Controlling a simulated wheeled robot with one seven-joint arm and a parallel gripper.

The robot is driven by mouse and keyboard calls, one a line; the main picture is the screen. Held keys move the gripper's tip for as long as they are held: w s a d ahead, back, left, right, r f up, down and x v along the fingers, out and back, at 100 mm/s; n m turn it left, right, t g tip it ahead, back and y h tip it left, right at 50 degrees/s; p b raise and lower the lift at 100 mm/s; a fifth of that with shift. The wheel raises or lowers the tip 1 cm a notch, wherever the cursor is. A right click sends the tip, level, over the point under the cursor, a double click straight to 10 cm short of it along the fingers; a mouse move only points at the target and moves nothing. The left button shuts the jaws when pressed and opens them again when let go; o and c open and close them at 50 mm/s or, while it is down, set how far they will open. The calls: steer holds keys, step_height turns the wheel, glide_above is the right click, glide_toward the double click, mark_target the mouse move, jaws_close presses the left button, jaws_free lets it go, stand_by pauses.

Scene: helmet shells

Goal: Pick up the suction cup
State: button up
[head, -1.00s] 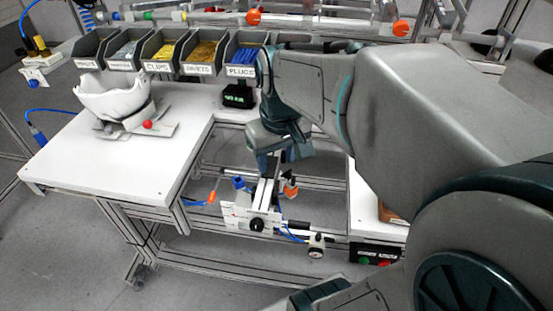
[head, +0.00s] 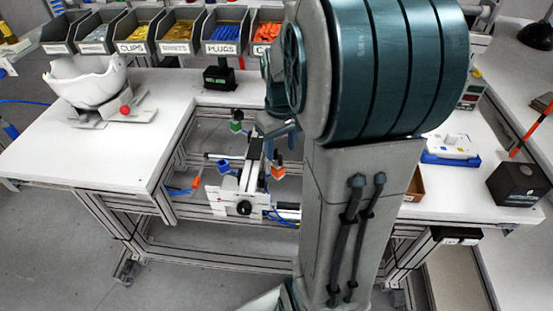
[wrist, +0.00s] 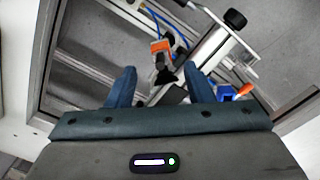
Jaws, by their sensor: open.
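In the wrist view my gripper (wrist: 159,70) is open, its two blue fingers apart with nothing held between them. A small orange and black fitting (wrist: 161,48) shows beyond and between the fingertips; its dark part may be the suction cup, but I cannot tell for sure. In the head view an orange block (head: 278,171) sits on the right of the white fixture (head: 222,196), just below my gripper (head: 272,152), which is partly hidden by my arm.
The fixture stands in a gap of the white workbench (head: 110,160). A white helmet shell (head: 87,82) rests on the left bench. Labelled bins (head: 222,47) line the back. A blue tray (head: 452,160) and a black box (head: 518,184) are on the right. Blue hoses (wrist: 183,32) run near the fixture.

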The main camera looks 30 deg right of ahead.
mark_target(280, 157)
steer(key=shift+w+f, duration=0.1)
steer(key=shift+f, duration=2.6)
jaws_close()
